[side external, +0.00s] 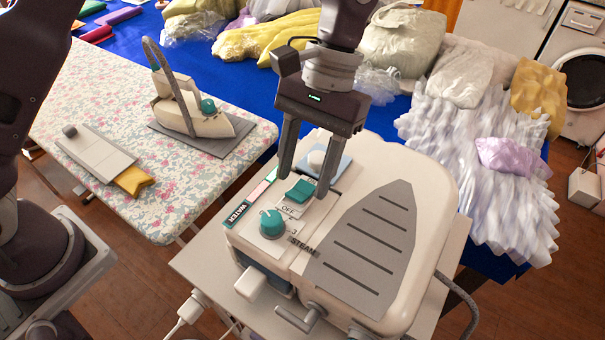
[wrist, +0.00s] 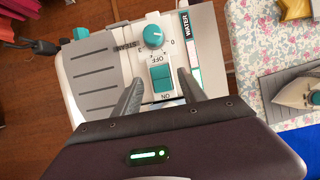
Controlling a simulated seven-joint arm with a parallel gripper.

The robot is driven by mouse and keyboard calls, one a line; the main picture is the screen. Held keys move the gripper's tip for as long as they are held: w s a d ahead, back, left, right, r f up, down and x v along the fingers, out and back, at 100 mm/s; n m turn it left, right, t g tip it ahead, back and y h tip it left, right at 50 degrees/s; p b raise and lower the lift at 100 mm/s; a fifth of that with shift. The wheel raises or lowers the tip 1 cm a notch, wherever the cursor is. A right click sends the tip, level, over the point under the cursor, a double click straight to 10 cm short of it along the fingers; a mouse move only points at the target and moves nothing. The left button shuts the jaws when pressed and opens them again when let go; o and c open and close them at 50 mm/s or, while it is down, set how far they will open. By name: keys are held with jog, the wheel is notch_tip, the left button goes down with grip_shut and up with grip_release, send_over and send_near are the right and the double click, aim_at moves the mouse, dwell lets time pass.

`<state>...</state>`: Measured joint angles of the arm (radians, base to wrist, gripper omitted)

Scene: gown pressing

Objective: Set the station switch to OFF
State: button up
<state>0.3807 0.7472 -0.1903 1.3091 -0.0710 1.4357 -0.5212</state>
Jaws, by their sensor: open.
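The station switch is a teal rocker (side external: 299,191) on the white top panel of the steam station (side external: 400,170). It also shows in the wrist view (wrist: 162,76), with OFF printed on the side toward the teal dial (wrist: 153,36) and ON on the opposite side. I cannot tell which end of the rocker is pressed down. My gripper (side external: 304,188) is open and points down, with its fingers on either side of the switch. In the wrist view my gripper (wrist: 158,82) has nothing between its fingers touching them clearly; contact with the panel is unclear.
The WATER gauge (side external: 238,212) is beside the panel. An iron (side external: 205,122) rests on the floral ironing board (side external: 85,85) at left. Bagged garments (side external: 405,40) lie behind the station.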

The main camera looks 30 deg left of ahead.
aim_at(296, 196)
jog(key=shift+x, duration=0.75)
grip_shut()
jog(key=shift+s+r+t, duration=0.15)
jog(key=shift+s+t, duration=0.15)
jog(key=shift+t, duration=0.6)
jog(key=t, duration=0.3)
jog(key=shift+s, duration=0.4)
grip_release()
notch_tip(296, 196, up, 7)
jog(key=shift+s+f, duration=0.1)
jog(key=shift+s, duration=0.05)
